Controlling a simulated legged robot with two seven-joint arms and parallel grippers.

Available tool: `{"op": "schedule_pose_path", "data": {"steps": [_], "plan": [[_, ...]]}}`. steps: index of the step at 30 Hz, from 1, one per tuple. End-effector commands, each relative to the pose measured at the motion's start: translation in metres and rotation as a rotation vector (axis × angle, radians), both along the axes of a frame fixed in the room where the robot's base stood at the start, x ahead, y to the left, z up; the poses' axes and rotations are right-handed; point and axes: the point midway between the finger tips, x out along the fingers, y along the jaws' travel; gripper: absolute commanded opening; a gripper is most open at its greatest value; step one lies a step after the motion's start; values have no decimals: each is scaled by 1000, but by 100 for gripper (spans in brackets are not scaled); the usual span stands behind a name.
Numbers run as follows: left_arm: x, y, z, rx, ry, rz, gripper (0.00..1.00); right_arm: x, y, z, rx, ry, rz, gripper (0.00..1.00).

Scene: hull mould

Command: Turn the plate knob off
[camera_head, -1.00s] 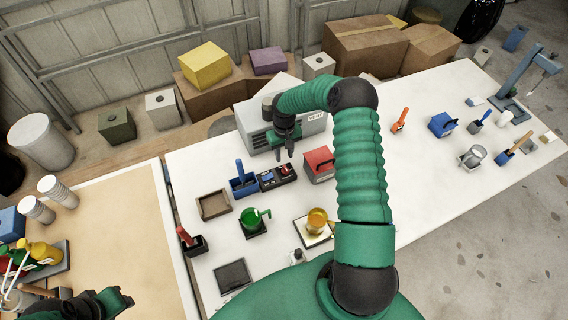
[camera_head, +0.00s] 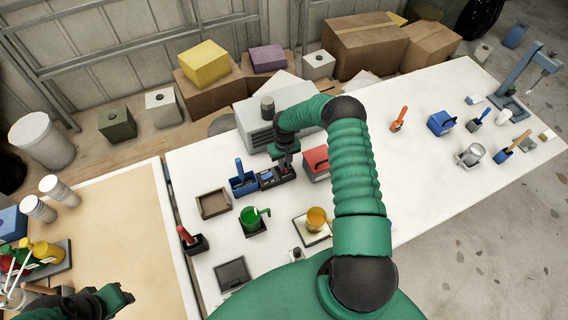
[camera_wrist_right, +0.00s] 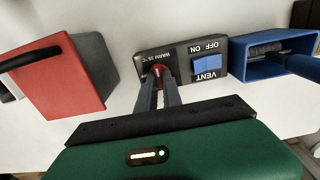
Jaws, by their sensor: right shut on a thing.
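The dark control panel (camera_head: 267,181) sits on the white table; the right wrist view shows it closer (camera_wrist_right: 186,56). It carries a red knob (camera_wrist_right: 157,71) beside the text "WARM 35 °C" and a blue switch (camera_wrist_right: 206,66) labelled VENT, with OFF and ON. My right gripper (camera_head: 285,170) is down at the panel. In the wrist view its two fingers (camera_wrist_right: 157,82) are shut on the red knob, partly hiding it. My left gripper (camera_head: 118,298) is at the lower left, away from the panel; its jaw opening is unclear.
A red box (camera_head: 316,160) with a black handle and a blue holder (camera_head: 243,184) flank the panel closely. A grey vented machine (camera_head: 258,136) stands behind. The table's right-middle is fairly clear.

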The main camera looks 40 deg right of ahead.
Motion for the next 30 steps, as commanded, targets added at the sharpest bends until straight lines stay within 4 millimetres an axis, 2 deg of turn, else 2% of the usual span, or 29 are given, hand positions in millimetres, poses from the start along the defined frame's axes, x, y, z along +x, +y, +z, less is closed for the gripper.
{"op": "schedule_pose_path", "data": {"steps": [11,17,30], "plan": [[0,0,-2,0,0,0,36,0,0,-1,-1,1,13,0],[0,0,-9,0,0,0,36,0,0,-3,-1,0,79,0],[0,0,-33,0,0,0,36,0,1,-3,-2,2,436,0]]}}
